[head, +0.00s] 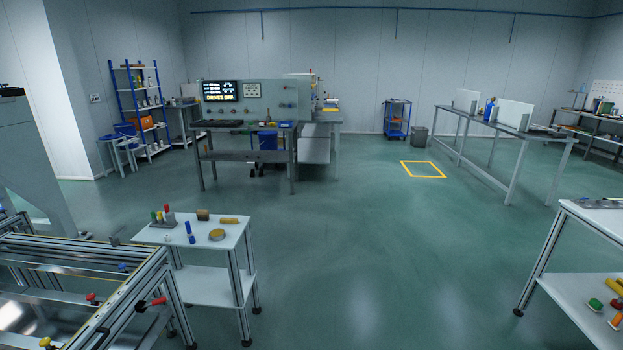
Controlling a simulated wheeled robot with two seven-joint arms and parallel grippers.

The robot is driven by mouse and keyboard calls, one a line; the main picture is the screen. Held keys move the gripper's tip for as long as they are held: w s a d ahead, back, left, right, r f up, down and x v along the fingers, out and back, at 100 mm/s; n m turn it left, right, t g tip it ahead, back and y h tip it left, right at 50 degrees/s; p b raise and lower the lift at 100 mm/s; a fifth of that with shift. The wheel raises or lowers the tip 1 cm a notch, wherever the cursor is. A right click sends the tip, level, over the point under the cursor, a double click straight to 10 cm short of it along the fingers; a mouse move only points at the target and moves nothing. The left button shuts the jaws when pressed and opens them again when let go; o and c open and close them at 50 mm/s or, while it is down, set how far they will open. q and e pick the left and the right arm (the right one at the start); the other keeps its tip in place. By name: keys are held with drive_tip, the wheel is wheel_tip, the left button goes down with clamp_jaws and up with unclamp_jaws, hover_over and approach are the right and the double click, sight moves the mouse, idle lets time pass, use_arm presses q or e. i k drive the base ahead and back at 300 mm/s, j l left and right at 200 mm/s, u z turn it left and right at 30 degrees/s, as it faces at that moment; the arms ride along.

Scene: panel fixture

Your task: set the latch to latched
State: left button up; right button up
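No latch can be made out for certain in the head view. A grey upright panel (270,97) with a dark screen, a white display and several small knobs or fittings stands on a bench across the room, too small to read any latch's state. At the lower left, an aluminium-profile frame (128,291) carries small red-handled fittings (158,301), a blue one (122,267) and a yellow one (45,343); I cannot tell whether one is the latch. Neither of my grippers is in view.
A small white table (222,232) with coloured pieces stands beside the frame. Another white table (590,222) is at the right edge. A long grey bench (505,131) stands farther back right. The green floor (380,250) between them is clear.

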sight(162, 300)
drive_tip(key=u, duration=1.35)
drive_tip(key=i+l+u, duration=0.15)
drive_tip(key=i+j, duration=0.05)
drive_tip(key=i, duration=0.05)
